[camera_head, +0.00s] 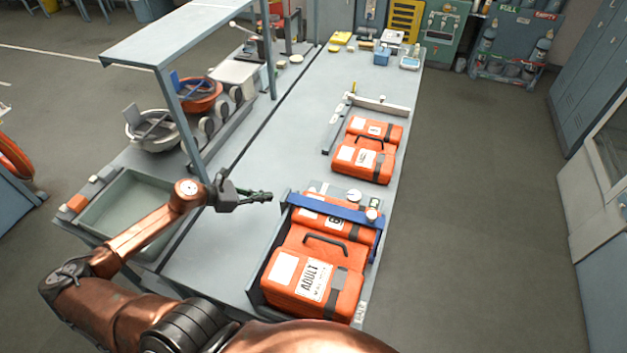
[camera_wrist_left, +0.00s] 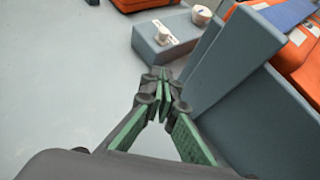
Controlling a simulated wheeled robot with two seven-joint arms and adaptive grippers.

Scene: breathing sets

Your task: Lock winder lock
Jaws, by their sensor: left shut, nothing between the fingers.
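My left gripper (camera_head: 268,196) reaches in from the left over the grey table, with its fingers together and nothing between them. In the left wrist view its green-padded fingers (camera_wrist_left: 162,80) meet near the centre. Just right of it, a grey open-topped cradle (camera_head: 268,262) holds orange breathing-set cases, the front one marked ADULT (camera_head: 314,282). A blue bar (camera_head: 333,209) lies across the cases, with a round pale knob (camera_head: 372,214) at its right end. I cannot tell which part is the winder lock. My right gripper is not in view.
The cradle's grey wall (camera_wrist_left: 232,62) stands close right of the fingers. A grey block with a white knob (camera_wrist_left: 163,36) is just beyond them. Further back lie more orange cases (camera_head: 364,160). A green-grey tray (camera_head: 128,214) and shelf posts stand left. The table's middle is clear.

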